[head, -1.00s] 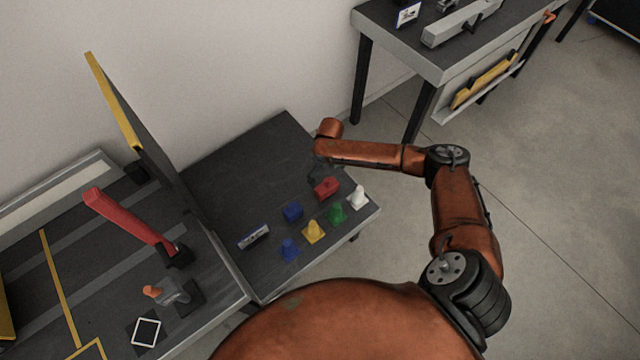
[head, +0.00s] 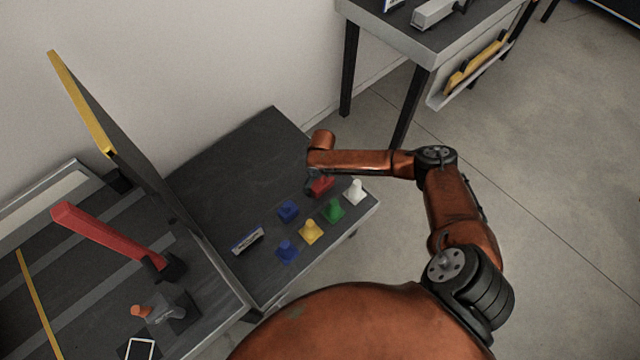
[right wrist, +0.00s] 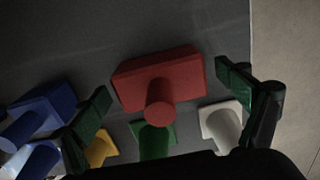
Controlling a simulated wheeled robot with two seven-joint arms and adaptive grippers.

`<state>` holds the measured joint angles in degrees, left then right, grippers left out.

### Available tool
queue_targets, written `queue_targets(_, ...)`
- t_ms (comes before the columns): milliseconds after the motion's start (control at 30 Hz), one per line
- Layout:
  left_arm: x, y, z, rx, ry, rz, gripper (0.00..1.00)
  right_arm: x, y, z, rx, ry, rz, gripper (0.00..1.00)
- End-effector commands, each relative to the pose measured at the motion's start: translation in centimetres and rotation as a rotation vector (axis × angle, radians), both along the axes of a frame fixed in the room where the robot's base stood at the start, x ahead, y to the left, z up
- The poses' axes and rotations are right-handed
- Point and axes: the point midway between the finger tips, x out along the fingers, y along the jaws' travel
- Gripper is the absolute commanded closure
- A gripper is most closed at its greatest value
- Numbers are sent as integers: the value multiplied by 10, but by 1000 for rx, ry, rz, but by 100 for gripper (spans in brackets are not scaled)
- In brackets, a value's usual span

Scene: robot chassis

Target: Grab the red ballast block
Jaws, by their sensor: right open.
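The red ballast block (head: 323,187) sits on the dark table, partly hidden by my right gripper and wrist in the head view. In the right wrist view, the red block (right wrist: 160,78) shows as a wide rectangular body with a round knob. My right gripper (head: 315,182) is above the block. In the right wrist view, the open fingers of my right gripper (right wrist: 164,88) lie on the left and right sides of the block, apart from it. My left gripper is out of view.
Close by stand a white piece (head: 355,191), a green piece (head: 333,210), a yellow piece (head: 311,232) and two blue pieces (head: 288,211). A small label sign (head: 247,239) stands to the left. The table's back left is clear. A red lever (head: 108,234) stands on the left bench.

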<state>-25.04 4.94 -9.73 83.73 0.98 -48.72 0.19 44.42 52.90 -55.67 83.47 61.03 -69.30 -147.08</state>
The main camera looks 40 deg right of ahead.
Motion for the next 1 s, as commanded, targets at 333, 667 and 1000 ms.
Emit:
queue_targets(333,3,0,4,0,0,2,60,0,0,-4,-1,-1,0,8)
queue_targets(667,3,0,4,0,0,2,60,0,0,-4,0,-1,0,31)
queue_targets(1000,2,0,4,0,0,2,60,0,0,-4,-1,-1,0,54)
